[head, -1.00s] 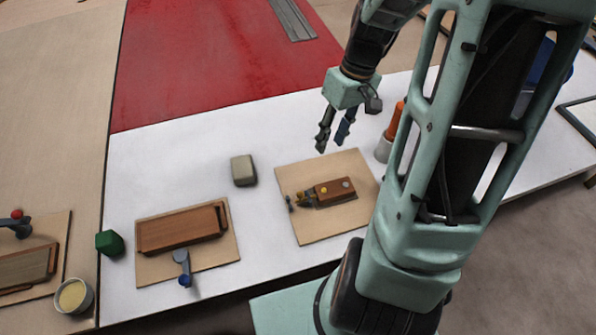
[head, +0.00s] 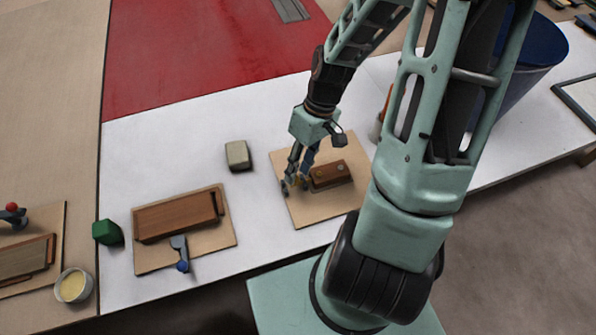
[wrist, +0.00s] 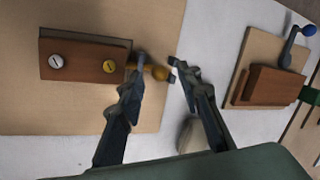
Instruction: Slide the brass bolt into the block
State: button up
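The brown wooden block (head: 333,174) sits on a light board on the white table; two round heads, one silver and one yellow, show on its top in the wrist view (wrist: 85,60). The brass bolt (wrist: 159,73) sticks out of the block's end, with a rounded brass knob and a small dark piece beside it. My gripper (head: 298,184) is low over that end of the block. In the wrist view its fingers (wrist: 157,62) are apart, one on each side of the brass knob. I cannot tell whether either finger touches it. In the head view the fingers mostly hide the bolt.
A second board (head: 222,233) with a longer brown block and a blue-knobbed lever lies to the left. A beige block (head: 237,155) stands between the boards, a green block (head: 107,232) and a bowl (head: 73,285) farther left. White table around the beige block is clear.

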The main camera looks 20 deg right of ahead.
jog(key=shift+s+a+f, duration=0.1)
jog(key=shift+a+f, duration=0.1)
jog(key=shift+f, duration=0.35)
grip_shut()
